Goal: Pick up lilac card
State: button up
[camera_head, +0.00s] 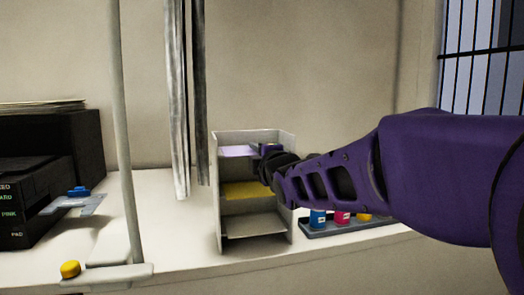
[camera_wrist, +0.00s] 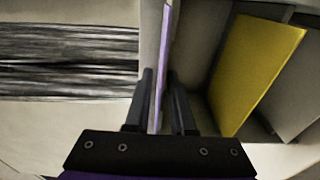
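The lilac card (camera_head: 238,151) lies in the top compartment of a small grey shelf unit (camera_head: 216,200). In the wrist view the lilac card (camera_wrist: 162,75) shows nearly edge-on as a thin strip. My gripper (camera_head: 266,150) is at the front right of the top compartment. In the wrist view my gripper (camera_wrist: 160,100) has its two dark fingers on either side of the card's edge. A narrow gap shows between the fingers and the card, so the gripper looks open around it. The card's far part is hidden in the wrist view.
A yellow card (camera_head: 247,190) lies in the middle compartment, just below. A tray (camera_head: 345,226) with several coloured bottles stands right of the shelf. A dark box (camera_head: 45,155) and a yellow-knobbed thing (camera_head: 70,269) are at left.

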grip_shut()
jog(key=shift+r, duration=0.1)
